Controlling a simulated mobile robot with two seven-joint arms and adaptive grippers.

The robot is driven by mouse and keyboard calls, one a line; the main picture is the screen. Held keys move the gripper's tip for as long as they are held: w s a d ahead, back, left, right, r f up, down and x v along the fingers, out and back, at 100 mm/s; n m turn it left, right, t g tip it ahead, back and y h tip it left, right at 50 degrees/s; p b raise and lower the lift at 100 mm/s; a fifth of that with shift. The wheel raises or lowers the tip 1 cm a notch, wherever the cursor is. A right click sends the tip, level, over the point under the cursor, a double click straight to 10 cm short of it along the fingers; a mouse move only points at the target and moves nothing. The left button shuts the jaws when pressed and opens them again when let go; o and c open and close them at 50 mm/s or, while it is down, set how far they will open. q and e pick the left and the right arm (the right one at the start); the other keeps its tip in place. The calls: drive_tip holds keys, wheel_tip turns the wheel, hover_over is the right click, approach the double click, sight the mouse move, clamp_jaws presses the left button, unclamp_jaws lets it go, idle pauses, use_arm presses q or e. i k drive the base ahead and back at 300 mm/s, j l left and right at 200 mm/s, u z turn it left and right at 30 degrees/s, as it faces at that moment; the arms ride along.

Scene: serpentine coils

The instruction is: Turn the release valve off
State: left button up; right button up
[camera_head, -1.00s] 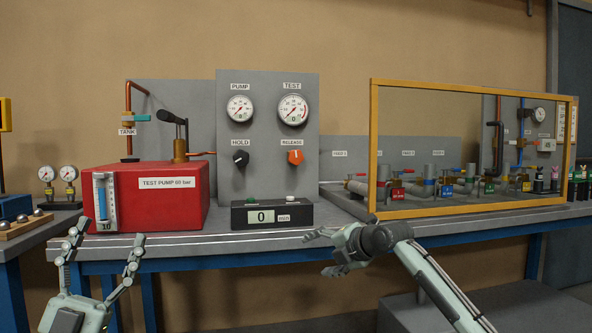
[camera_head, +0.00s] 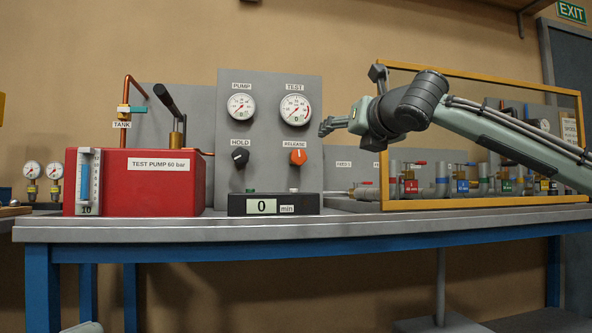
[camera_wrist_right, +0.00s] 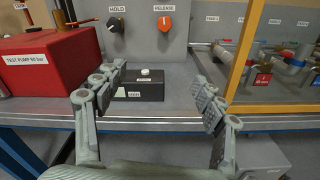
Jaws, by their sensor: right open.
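The release valve is an orange knob (camera_head: 298,157) under the RELEASE label, on the grey upright panel below the right-hand TEST gauge. It also shows at the top of the right wrist view (camera_wrist_right: 165,25). I cannot clearly read its setting. My right gripper (camera_head: 352,98) is up to the right of the panel, with its fingers spread and nothing between them. In the right wrist view its open fingers (camera_wrist_right: 160,84) frame the timer box, with the orange knob beyond and above. It does not touch the knob. My left gripper does not show; only a sliver of my left side is at the bottom edge.
A black HOLD knob (camera_head: 240,157) is left of the orange one. PUMP (camera_head: 241,107) and TEST (camera_head: 295,109) gauges sit above. A timer (camera_head: 274,205) stands below. The red pump (camera_head: 135,181) is left; a yellow frame (camera_head: 480,203) is right, behind my right arm.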

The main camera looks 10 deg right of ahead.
sight(298, 157)
drive_tip(key=i, duration=1.25)
